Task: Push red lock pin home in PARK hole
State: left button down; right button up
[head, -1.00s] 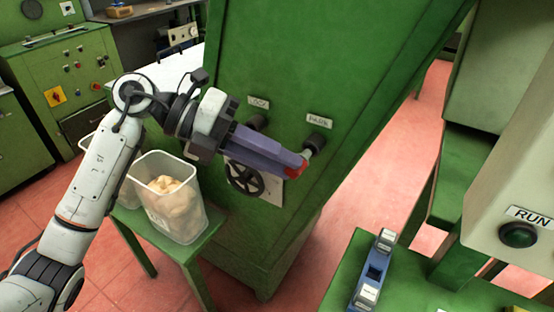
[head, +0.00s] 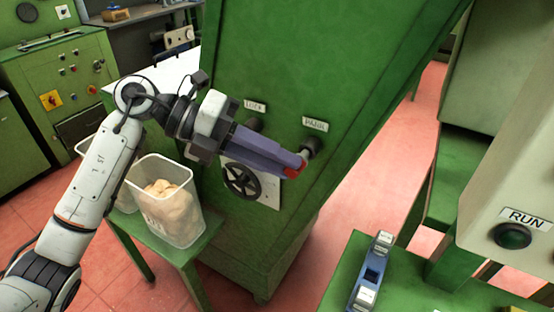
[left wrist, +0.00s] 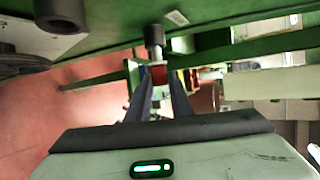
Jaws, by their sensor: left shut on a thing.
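The red lock pin (head: 297,168) is held at the tips of my left gripper (head: 295,165), in front of the green machine cabinet. The pin's far end meets the dark PARK hole boss (head: 311,146) under the PARK label (head: 315,124). In the left wrist view the red pin head (left wrist: 158,75) sits between the fingers, in line with the dark boss (left wrist: 154,36). How deep the pin sits is hidden. The LOCK hole boss (head: 256,124) is to the left, under its own label. My right gripper is not in view.
A black handwheel (head: 241,180) is on the cabinet below the holes. A clear bin of corks (head: 168,208) stands on a green stand at left. A blue fixture (head: 371,273) and a RUN button panel (head: 513,236) are at right.

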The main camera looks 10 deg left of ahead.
pick_arm(q)
jog(key=shift+w+d, duration=0.2)
jog(key=shift+w, duration=0.3)
jog(key=shift+w+d, duration=0.2)
jog(key=shift+w, duration=0.3)
dwell(0.6)
jog(key=c, duration=1.5)
grip_release()
jog(key=v, duration=1)
jog(key=shift+a+b, duration=0.2)
jog(key=shift+b, duration=0.1)
